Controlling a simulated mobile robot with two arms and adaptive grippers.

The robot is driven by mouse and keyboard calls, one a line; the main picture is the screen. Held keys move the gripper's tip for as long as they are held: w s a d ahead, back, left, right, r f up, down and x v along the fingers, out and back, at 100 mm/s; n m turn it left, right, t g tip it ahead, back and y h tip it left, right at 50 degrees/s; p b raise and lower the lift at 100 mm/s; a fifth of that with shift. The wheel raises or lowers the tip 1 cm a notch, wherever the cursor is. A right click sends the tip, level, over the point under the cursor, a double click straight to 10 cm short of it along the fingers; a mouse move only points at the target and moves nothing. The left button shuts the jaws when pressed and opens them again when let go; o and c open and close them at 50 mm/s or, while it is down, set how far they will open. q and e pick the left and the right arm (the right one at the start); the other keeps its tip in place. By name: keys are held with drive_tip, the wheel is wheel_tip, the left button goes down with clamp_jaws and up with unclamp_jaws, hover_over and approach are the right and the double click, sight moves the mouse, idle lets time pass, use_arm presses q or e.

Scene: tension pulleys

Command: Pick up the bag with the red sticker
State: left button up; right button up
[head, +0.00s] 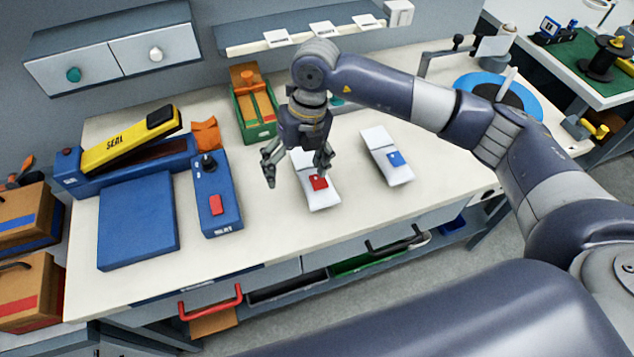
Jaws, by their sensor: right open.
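The bag with the red sticker (324,198) is white and lies on the pale worktable (270,231). Its far part is partly hidden behind my right gripper. My right gripper (297,178) is open, its fingers pointing down over the bag's left and far side. One finger is left of the bag and the other overlaps it in the picture, close to the red sticker (318,183). I cannot tell whether that finger touches the bag. A second white bag with a blue sticker (388,163) lies to the right. My left gripper is out of view.
A blue device with a red button (215,189) and a blue and yellow sealing machine (130,150) stand left. A green bin (254,112) is behind, below a shelf (300,30). A blue round disc (497,95) is at right. The table front is clear.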

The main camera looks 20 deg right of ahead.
drive_tip(key=h, duration=0.2)
hover_over(317, 177)
drive_tip(key=shift+s+a+r+m, duration=0.25)
drive_tip(key=shift+s+m, duration=0.15)
drive_tip(key=shift+s, duration=0.05)
drive_tip(key=f, duration=0.2)
drive_tip(key=f+p, duration=0.1)
drive_tip(key=f, duration=0.1)
drive_tip(key=shift+w+d+f, duration=0.1)
drive_tip(key=shift+d+f, duration=0.1)
drive_tip(key=shift+f, duration=0.35)
drive_tip(key=f+p, duration=0.2)
drive_tip(key=f, duration=0.1)
drive_tip(key=f+p, duration=0.1)
drive_tip(key=f, duration=0.1)
drive_tip(key=shift+w, duration=0.3)
drive_tip(key=shift+f, duration=0.2)
drive_tip(key=c, duration=1.3)
